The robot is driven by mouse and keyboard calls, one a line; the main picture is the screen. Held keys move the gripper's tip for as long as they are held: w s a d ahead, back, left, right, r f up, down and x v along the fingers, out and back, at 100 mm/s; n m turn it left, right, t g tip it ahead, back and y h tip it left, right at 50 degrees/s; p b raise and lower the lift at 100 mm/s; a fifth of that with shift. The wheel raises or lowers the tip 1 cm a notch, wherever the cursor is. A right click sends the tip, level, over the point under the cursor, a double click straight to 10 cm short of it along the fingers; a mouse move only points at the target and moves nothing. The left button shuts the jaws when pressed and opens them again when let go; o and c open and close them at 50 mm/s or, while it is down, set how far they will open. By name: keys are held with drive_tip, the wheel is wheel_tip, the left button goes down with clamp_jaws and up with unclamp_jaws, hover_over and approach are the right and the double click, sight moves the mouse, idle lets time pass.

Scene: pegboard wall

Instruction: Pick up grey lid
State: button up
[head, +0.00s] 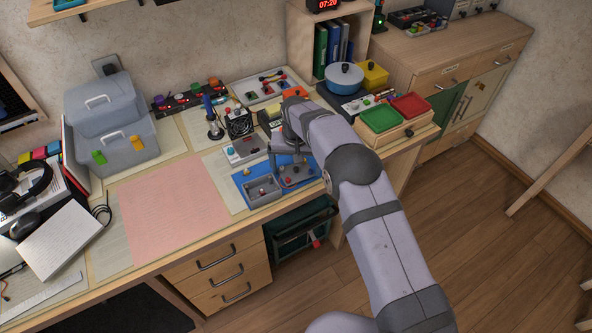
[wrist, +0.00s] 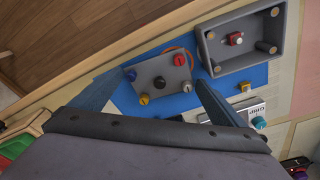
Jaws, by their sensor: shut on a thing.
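The grey lid (wrist: 147,75) is a flat plate with a black knob in its middle and coloured knobs near its corners. In the wrist view it lies between the two fingers of my gripper (wrist: 160,80), which is shut on its sides. The lid is over the blue mat (wrist: 262,76); I cannot tell whether it touches it. The open grey box (wrist: 208,42) is beside the lid, with a red-topped part inside and posts in its corners. In the head view the lid (head: 295,176) is partly hidden below my gripper (head: 290,160), right of the box (head: 262,201).
A white device (wrist: 215,138) with a teal knob is close to one finger. Green (head: 381,118) and red (head: 411,106) trays stand right of my arm. A blue pot (head: 345,78) is behind. The pink sheet (head: 175,205) to the left is clear.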

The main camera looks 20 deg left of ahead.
sight(295, 169)
wheel_tip(295, 169, up, 9)
drive_tip(key=shift+f+b, duration=0.1)
drive_tip(key=shift+b, duration=0.8)
drive_tip(key=s+a+r+n+p, duration=0.2)
drive_tip(key=s+a+r+p, duration=0.3)
drive_tip(key=s+a+p, duration=0.15)
drive_tip(key=s+a+f+m, duration=0.1)
drive_tip(key=s+f, duration=0.2)
drive_tip(key=f, duration=0.2)
drive_tip(key=shift+a, duration=0.2)
drive_tip(key=shift+f, duration=0.15)
drive_tip(key=shift+f+b, duration=1.45)
drive_tip(key=shift+f, duration=0.8)
